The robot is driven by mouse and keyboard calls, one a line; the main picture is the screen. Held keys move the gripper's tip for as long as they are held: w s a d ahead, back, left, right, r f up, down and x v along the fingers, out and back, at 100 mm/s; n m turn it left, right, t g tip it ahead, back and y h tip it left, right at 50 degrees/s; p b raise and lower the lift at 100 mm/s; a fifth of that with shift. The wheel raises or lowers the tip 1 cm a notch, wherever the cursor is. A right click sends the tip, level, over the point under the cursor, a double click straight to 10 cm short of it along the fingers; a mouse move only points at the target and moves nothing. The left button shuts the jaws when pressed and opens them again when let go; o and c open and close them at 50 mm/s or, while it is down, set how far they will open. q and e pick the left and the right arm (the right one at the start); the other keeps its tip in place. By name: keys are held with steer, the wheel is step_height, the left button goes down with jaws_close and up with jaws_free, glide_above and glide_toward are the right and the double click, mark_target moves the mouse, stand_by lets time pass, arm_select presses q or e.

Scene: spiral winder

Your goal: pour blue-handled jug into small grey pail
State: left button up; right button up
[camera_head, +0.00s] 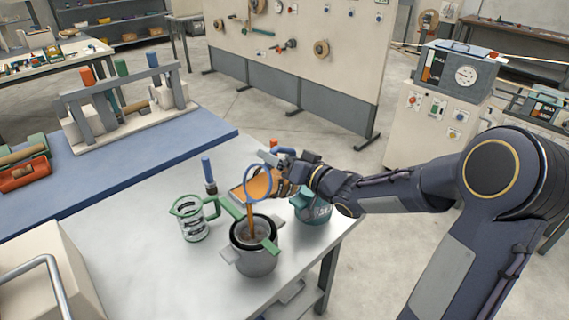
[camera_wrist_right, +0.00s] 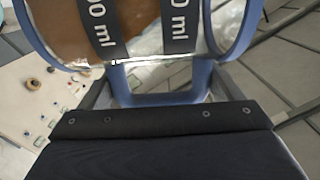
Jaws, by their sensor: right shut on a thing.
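The blue-handled jug (camera_head: 259,186) is tipped steeply over the small grey pail (camera_head: 256,263), its blue rim facing down and left. It holds brown-orange liquid, and a thin stream runs from it into the pail's opening. My right gripper (camera_head: 286,172) is shut on the jug's handle. In the right wrist view the jug (camera_wrist_right: 140,28) shows clear walls, dark "ml" bands and brown liquid, with its blue handle (camera_wrist_right: 160,98) at the jaws. My left gripper is not in view.
A green-handled jug (camera_head: 193,222) stands left of the pail. A teal pail (camera_head: 314,208) stands right behind it, under my right forearm. A blue-handled tool (camera_head: 209,176) stands behind the green jug.

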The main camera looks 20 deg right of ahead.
mark_target(270, 176)
steer(key=shift+s+a+n+b, duration=0.1)
steer(key=shift+a+n+b, duration=0.2)
steer(key=shift+n+b, duration=0.25)
steer(key=a+n+b, duration=0.1)
steer(key=b, duration=0.1)
steer(key=a+n+b, duration=0.1)
steer(key=b, duration=0.1)
steer(key=s+f+n+b, duration=0.1)
steer(key=b, duration=0.1)
steer(key=shift+a, duration=0.4)
steer(key=n+b, duration=0.1)
steer(key=a+b, duration=0.1)
steer(key=shift+s+a+n+h+b, duration=0.25)
steer(key=shift+s+n+h+b, duration=0.05)
steer(key=shift+n+b, duration=0.1)
steer(key=shift+s+a+r+n+b, duration=0.15)
steer(key=shift+a+n+b, duration=0.2)
steer(key=shift+b, duration=0.3)
steer(key=shift+a+b, duration=0.15)
steer(key=shift+b, duration=0.3)
steer(key=shift+s+a+r+n+b, duration=0.25)
steer(key=shift+a+n+b, duration=0.45)
steer(key=shift+b, duration=0.55)
steer(key=shift+s+a+r, duration=0.1)
